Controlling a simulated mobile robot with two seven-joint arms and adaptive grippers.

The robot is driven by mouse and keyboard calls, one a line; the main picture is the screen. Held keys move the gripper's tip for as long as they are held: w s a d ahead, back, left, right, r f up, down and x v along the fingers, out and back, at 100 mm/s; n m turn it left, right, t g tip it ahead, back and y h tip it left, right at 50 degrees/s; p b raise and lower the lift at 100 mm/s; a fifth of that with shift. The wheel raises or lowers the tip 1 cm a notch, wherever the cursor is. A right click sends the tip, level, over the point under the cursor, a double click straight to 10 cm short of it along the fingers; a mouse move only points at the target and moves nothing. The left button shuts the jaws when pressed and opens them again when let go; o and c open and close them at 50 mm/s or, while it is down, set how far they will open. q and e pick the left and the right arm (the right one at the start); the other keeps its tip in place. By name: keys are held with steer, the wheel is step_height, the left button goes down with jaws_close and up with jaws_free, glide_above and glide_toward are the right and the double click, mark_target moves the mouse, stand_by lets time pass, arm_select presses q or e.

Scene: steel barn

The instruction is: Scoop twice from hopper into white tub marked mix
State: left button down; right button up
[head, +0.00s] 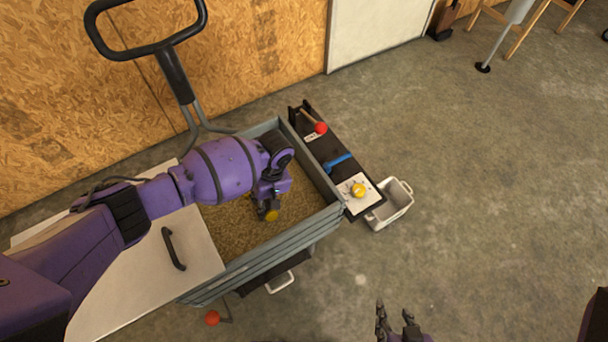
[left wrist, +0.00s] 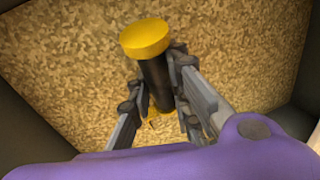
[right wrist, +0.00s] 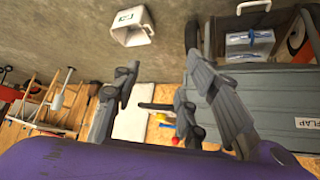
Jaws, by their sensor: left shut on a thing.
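The hopper (head: 300,241) is a grey slatted bin filled with tan grain. My left gripper (head: 266,203) is down inside it, close over the grain. It is shut on the black handle of a scoop (left wrist: 155,75) with a yellow end cap. The scoop's far end is hidden by the fingers and grain, so I cannot tell its load. The white tub (head: 399,199) stands on the floor to the right of the hopper; in the right wrist view (right wrist: 131,38) its label is too small to read surely. My right gripper (head: 396,318) is open and empty, well short of the tub.
A dark side shelf (head: 319,149) along the hopper carries a red knob, a blue-handled thing and a yellow knob on a white plate. A white lid (head: 150,268) with a black handle lies left of the grain. A push handle (head: 175,75) rises behind.

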arm_select(q)
steer(key=shift+r, duration=0.1)
arm_select(e)
steer(key=shift+w+r, duration=0.1)
